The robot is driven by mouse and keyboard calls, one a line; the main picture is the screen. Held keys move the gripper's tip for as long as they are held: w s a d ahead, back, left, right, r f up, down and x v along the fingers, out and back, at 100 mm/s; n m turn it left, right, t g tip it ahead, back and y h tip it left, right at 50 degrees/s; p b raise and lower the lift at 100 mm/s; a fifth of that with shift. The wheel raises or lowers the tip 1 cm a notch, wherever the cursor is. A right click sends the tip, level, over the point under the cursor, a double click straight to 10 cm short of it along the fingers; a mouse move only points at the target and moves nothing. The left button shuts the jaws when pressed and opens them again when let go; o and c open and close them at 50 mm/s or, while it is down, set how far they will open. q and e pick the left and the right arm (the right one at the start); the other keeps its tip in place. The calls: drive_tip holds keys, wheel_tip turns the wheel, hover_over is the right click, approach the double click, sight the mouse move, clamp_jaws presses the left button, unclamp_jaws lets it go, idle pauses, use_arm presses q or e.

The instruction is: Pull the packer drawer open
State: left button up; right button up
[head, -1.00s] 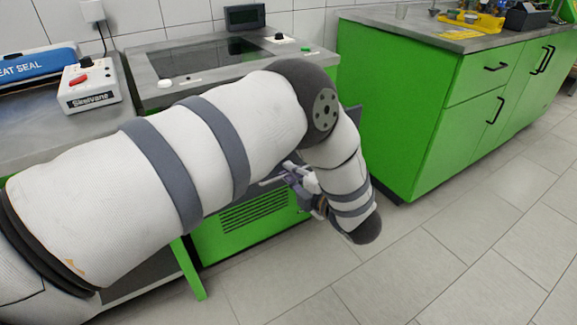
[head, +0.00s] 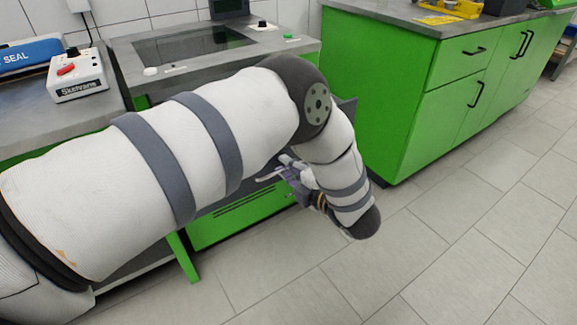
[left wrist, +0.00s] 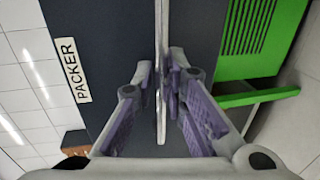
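The packer drawer has a dark front (left wrist: 100,30) with a white PACKER label (left wrist: 70,70) in the left wrist view. Its pale bar handle (left wrist: 161,30) runs up the middle of that view. My left gripper (left wrist: 162,75) has its purple-padded fingers on both sides of the handle, closed in at the tips. In the head view my left gripper (head: 294,172) is low in front of the machine, partly behind my forearm. My arm hides most of the drawer there, so I cannot tell how far it stands out. My right gripper is not in view.
A grey-topped machine (head: 125,50) with a dark glass window stands behind my arm. A green grille panel (left wrist: 248,30) lies below the drawer. A green cabinet (head: 385,110) stands to the right. A Skelvane control box (head: 78,80) is on the left counter. Tiled floor (head: 440,240) is free in front.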

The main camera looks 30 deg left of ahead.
use_arm(q)
drive_tip(key=shift+o, duration=0.6)
drive_tip(key=shift+d, duration=0.1)
drive_tip(key=v, duration=1.2)
